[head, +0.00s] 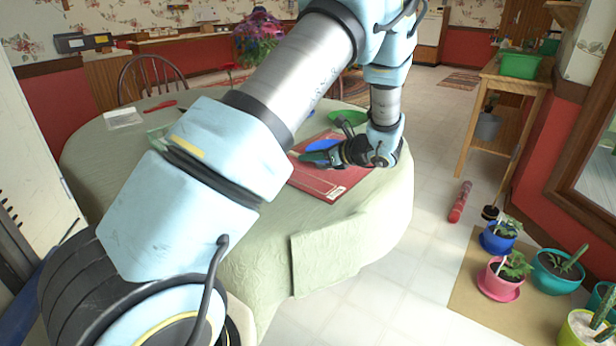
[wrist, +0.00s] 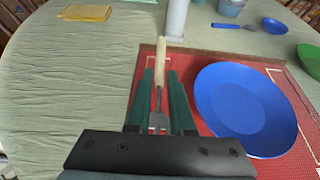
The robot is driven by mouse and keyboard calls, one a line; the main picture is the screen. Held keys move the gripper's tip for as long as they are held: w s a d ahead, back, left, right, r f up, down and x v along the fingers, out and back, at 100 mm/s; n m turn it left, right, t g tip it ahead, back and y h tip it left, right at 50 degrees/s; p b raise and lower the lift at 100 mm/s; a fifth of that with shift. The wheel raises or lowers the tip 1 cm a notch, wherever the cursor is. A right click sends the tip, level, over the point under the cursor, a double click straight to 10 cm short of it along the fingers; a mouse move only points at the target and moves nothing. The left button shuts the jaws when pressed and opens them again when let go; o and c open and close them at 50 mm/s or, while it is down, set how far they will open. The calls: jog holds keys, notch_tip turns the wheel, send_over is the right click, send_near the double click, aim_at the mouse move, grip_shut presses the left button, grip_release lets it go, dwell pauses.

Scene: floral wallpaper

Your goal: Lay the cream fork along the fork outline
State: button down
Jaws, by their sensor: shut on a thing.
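My gripper (wrist: 158,105) has its green fingers closed around the cream fork (wrist: 162,56). The cream handle points away from my wrist, and the metal head lies between the fingers near the palm. The fork is over the left part of the red mat (wrist: 205,62); I cannot tell whether it touches the mat. Thin pale lines are printed on the mat, partly hidden by the fingers and plate; I cannot make out the full fork outline. A blue plate (wrist: 245,108) sits on the mat, right of the fork. In the head view my gripper (head: 308,157) is low over the mat (head: 325,186).
The table has a pale green cloth (wrist: 75,75). A whitish cylinder (wrist: 177,18) stands just beyond the mat. A green plate (wrist: 311,58), small blue bowl (wrist: 274,26) and yellow cloth (wrist: 85,12) lie farther off. The cloth left of the mat is clear.

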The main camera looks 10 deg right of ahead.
aim_at(310, 182)
jog(key=shift+f+p, duration=0.3)
jog(key=shift+f, duration=2.6)
jog(key=shift+f, duration=0.1)
jog(key=c, duration=0.8)
grip_release()
